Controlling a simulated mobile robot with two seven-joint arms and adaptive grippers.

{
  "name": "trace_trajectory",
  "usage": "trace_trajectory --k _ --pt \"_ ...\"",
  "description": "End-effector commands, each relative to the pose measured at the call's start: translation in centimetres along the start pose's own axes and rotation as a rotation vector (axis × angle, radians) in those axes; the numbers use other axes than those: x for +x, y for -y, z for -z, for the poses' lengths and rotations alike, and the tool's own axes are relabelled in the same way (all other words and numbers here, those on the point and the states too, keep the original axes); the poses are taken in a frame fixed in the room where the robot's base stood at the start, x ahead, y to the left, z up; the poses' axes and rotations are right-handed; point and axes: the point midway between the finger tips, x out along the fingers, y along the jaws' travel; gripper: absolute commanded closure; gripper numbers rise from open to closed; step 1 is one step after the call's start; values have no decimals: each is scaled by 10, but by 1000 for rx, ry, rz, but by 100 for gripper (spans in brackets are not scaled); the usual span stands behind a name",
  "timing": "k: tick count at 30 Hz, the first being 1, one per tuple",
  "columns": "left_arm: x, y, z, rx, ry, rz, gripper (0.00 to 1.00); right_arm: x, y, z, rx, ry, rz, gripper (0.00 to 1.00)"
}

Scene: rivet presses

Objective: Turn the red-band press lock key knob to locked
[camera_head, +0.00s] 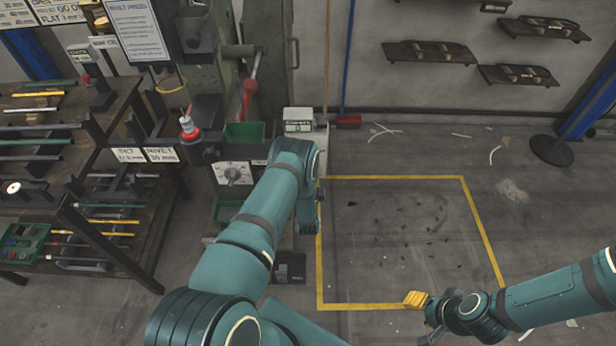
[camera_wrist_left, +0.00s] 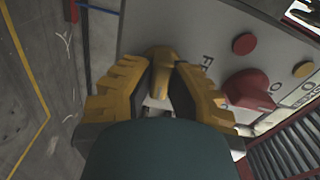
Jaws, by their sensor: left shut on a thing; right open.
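In the left wrist view, my left gripper (camera_wrist_left: 164,84) has its yellow stepped fingers shut on a small yellow-brown knob (camera_wrist_left: 160,57), which looks like the lock key knob. The knob stands on a grey panel (camera_wrist_left: 195,38), with part of a printed label beside it. Its exact turn angle is hard to read behind the fingers. In the head view, my left arm hides this gripper and the knob. My right gripper (camera_head: 426,314) is open and empty over the floor at the lower right. The press's red band cannot be made out with certainty.
The panel also bears a large red knob (camera_wrist_left: 248,88), a red button (camera_wrist_left: 244,44) and a yellow button (camera_wrist_left: 303,69).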

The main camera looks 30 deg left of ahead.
Motion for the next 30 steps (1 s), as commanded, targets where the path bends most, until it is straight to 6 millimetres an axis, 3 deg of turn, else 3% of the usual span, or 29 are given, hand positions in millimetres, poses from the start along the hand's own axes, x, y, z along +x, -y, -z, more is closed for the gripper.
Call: trace_trajectory --k 10,26,27,29,30 --pt "2 2 -2 133 3 7 100 6 -2 1 0 -4 0 53" --pt "2 2 -2 155 5 7 100 7 -2 1 -1 -4 0 53" --pt "2 2 -2 155 5 6 73 7 -2 1 -1 -4 0 53" --pt "2 2 -2 154 4 6 54 7 -2 1 -1 -4 0 53" --pt "2 1 -2 154 4 5 54 7 -2 1 -1 -4 0 53"
